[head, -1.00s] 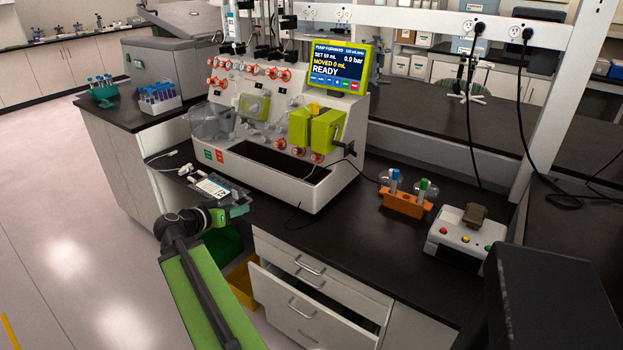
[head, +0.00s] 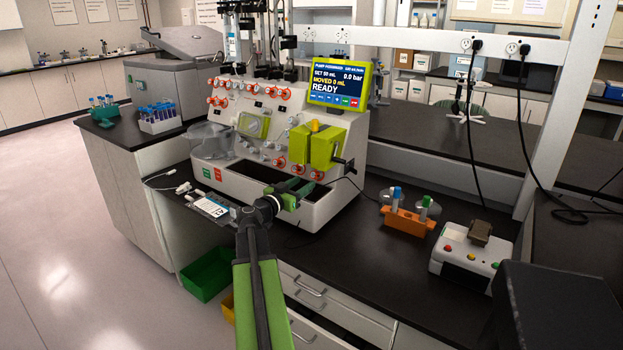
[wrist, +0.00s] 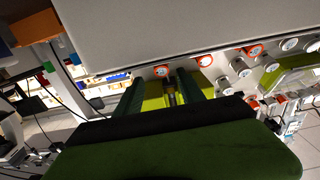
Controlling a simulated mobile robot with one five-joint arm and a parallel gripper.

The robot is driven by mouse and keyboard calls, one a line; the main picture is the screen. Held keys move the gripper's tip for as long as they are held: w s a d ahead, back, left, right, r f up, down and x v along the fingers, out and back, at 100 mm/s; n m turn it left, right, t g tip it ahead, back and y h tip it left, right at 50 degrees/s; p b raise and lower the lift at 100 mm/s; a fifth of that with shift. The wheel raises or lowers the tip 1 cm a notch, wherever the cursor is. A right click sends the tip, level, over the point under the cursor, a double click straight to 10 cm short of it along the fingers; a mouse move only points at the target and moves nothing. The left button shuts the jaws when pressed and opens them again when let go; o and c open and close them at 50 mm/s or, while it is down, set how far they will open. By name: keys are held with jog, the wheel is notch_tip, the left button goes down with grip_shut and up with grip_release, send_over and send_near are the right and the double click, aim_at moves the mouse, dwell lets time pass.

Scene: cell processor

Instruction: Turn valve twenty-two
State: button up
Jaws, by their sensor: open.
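The cell processor (head: 290,205) is a white bench machine with rows of red-orange ringed valves. One row of valves (head: 220,100) runs along its upper left; other valves (head: 297,170) sit low by the yellow-green pump block (head: 325,146). The valve numbers are too small to read, so I cannot tell which is twenty-two. My gripper (head: 292,190) is open, in front of the machine's front trough, below the lower valves and apart from them. In the wrist view, red-ringed valves (wrist: 162,71) show beyond its dark green fingers (wrist: 163,90).
The screen (head: 336,85) reads READY. An orange tube rack (head: 408,222) and a white button box (head: 466,256) stand to the right on the black bench. A labelled pack (head: 212,208) lies left of my arm.

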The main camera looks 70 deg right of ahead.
aim_at(313, 177)
jog(key=x, duration=0.5)
jog(key=shift+d, duration=0.35)
jog(key=shift+c, duration=0.5)
jog(key=shift+s, duration=0.1)
grip_shut()
